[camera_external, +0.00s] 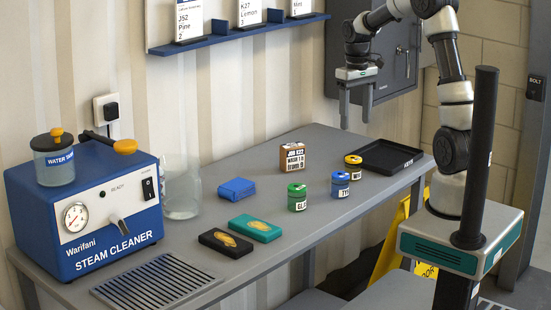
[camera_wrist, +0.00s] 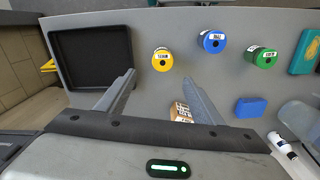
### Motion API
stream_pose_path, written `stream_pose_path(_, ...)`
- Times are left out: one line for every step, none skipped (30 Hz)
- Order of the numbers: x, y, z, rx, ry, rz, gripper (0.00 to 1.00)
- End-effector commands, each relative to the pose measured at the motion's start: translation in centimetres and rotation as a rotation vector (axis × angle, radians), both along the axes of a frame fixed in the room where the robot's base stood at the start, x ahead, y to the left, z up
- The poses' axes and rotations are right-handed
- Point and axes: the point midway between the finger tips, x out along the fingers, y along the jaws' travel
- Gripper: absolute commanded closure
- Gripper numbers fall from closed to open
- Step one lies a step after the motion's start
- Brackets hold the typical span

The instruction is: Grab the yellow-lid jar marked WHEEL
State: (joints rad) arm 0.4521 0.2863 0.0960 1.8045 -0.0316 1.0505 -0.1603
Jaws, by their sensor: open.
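The yellow-lid jar (camera_external: 353,167) stands upright on the grey bench, just left of the black tray. In the wrist view its yellow lid (camera_wrist: 162,60) shows from above, beyond the fingertips and between their lines. The print on it is too small to read. My gripper (camera_external: 356,112) is open and empty, above the back of the bench, higher than the jar and apart from it. In the wrist view the two fingers of my gripper (camera_wrist: 159,77) are spread wide.
A blue-lid jar (camera_external: 340,184) and a green-lid jar (camera_external: 297,197) stand nearby. A brown job block (camera_external: 293,157) stands behind them; in the wrist view it (camera_wrist: 180,112) shows beside the right finger. The black tray (camera_external: 391,156) is right. A blue block (camera_external: 237,189) lies left.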

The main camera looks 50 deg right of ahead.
Motion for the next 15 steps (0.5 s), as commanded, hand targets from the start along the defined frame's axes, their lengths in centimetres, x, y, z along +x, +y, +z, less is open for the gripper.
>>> stream_pose_path(-0.1, 0.0, -1.4, 0.002, 0.006, -0.001, 0.4)
stream_pose_path(-0.1, 0.0, -2.0, 0.002, 0.006, -0.001, 0.4)
stream_pose_path(-0.1, 0.1, -2.9, 0.003, 0.006, -0.001, 0.4)
stream_pose_path(-0.2, 0.1, -3.6, 0.003, 0.007, -0.001, 0.4)
stream_pose_path(-0.1, 0.1, -4.2, 0.003, 0.006, -0.001, 0.4)
stream_pose_path(-0.1, 0.1, -5.1, 0.003, 0.006, -0.001, 0.4)
stream_pose_path(-0.2, 0.1, -5.8, 0.004, 0.005, -0.001, 0.4)
stream_pose_path(-0.2, 0.1, -6.4, 0.003, 0.007, -0.001, 0.4)
stream_pose_path(-0.1, 0.1, -7.1, 0.003, 0.006, 0.0, 0.4)
stream_pose_path(-0.1, 0.1, -7.7, 0.003, 0.006, 0.0, 0.4)
stream_pose_path(-0.1, 0.1, -8.1, 0.003, 0.005, 0.0, 0.4)
stream_pose_path(-0.1, 0.1, -8.7, 0.002, 0.005, 0.0, 0.4)
stream_pose_path(-0.1, 0.1, -9.0, 0.002, 0.004, 0.0, 0.4)
stream_pose_path(-0.1, 0.1, -9.3, 0.002, 0.004, 0.0, 0.4)
stream_pose_path(-0.1, 0.1, -9.6, 0.002, 0.004, 0.0, 0.4)
